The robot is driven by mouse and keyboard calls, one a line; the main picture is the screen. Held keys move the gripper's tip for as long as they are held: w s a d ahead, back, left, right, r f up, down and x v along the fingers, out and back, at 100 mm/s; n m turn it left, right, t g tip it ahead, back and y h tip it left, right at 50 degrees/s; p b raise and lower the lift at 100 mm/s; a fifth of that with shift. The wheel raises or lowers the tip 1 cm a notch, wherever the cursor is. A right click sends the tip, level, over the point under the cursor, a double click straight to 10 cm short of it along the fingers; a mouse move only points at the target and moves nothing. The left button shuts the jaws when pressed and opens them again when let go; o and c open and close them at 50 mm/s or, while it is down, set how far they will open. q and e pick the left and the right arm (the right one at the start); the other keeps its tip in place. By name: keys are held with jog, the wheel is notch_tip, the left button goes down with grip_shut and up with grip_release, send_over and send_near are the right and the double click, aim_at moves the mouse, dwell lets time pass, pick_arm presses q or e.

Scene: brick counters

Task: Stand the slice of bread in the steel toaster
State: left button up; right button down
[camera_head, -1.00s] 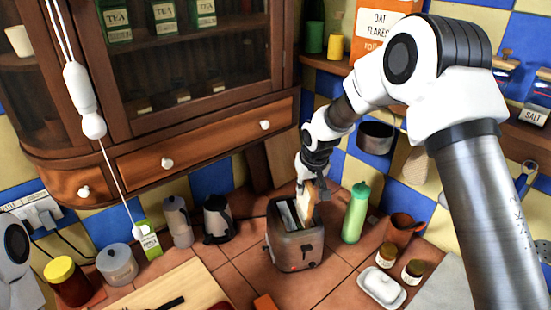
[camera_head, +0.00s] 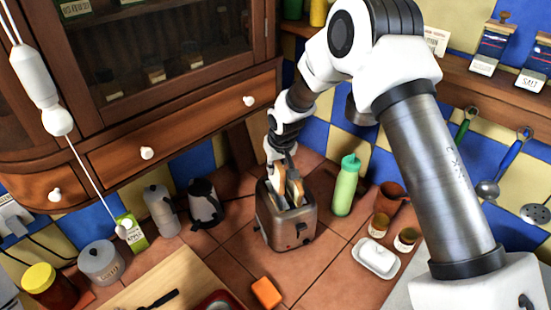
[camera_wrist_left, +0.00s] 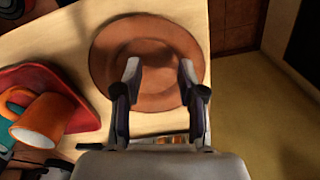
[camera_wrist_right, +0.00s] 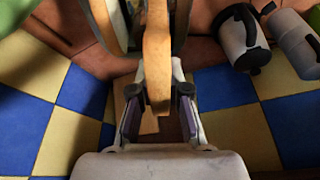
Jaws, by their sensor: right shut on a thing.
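The steel toaster (camera_head: 287,228) stands upright on the tiled counter; its top also shows in the right wrist view. My right gripper (camera_wrist_right: 158,88) is shut on the slice of bread (camera_wrist_right: 157,50), which is held on edge. In the head view the slice (camera_head: 297,188) is upright at the toaster's top opening; its lower part is hidden, so I cannot tell how deep it sits. A second tan strip shows beside it; I cannot tell whether it is bread or a reflection. My left gripper (camera_wrist_left: 160,75) is open and empty over a brown plate (camera_wrist_left: 110,50).
A green bottle (camera_head: 345,185) stands right of the toaster, with a white butter dish (camera_head: 376,258) and jars nearby. A kettle (camera_head: 205,203) and a moka pot (camera_head: 161,210) stand to its left. An orange block (camera_head: 266,292) lies in front. The cabinet (camera_head: 180,130) overhangs behind.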

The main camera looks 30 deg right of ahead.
aim_at(280, 166)
jog(key=shift+s+f, duration=0.15)
jog(key=shift+f, duration=0.65)
jog(key=shift+s+f, duration=0.1)
jog(key=shift+f, duration=0.65)
jog(key=shift+s+x, duration=0.25)
jog(key=shift+x, duration=0.95)
jog(key=shift+f, duration=0.1)
jog(key=c, duration=1.1)
grip_release()
jog(key=shift+o, duration=0.2)
jog(key=v, duration=1.2)
jog(key=shift+s, duration=0.1)
